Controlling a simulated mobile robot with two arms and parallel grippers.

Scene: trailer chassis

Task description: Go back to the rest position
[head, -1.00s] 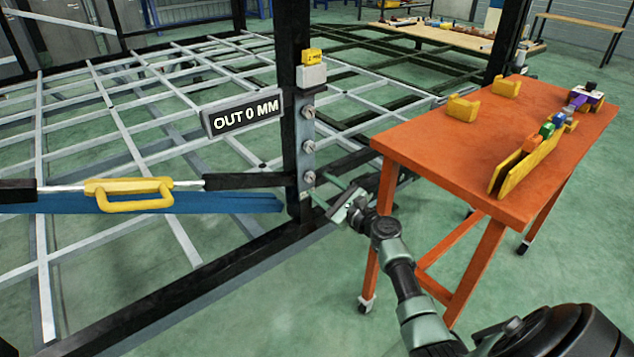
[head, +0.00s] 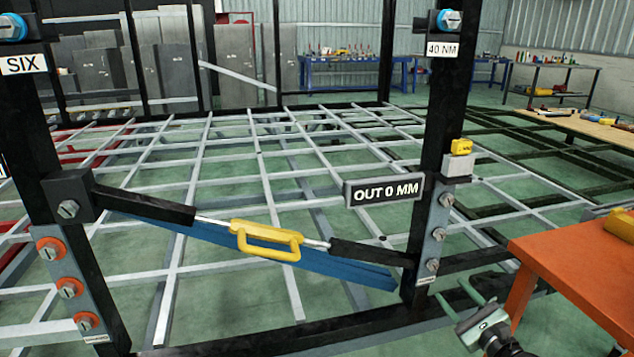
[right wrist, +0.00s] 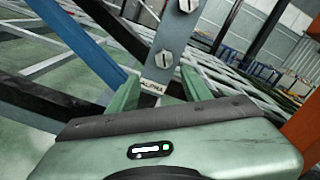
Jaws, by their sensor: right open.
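My right gripper (head: 462,292) is at the lower right of the head view, in front of the foot of the right black post (head: 432,140). Its two green fingers are apart with nothing held between them. It also shows in the right wrist view (right wrist: 158,90), where a bolted grey plate (right wrist: 170,45) with a small label stands beyond the fingers. A brace with a yellow handle (head: 265,240) spans the two posts, sloping down to the right. A sign (head: 384,190) beside the right post reads "OUT 0 MM". My left gripper is not in view.
An orange table (head: 570,258) stands close to the right of my right gripper, with a yellow block (head: 620,224) on it. The left post (head: 40,130) carries orange-ringed bolts (head: 70,288). The chassis grid (head: 250,150) fills the floor behind.

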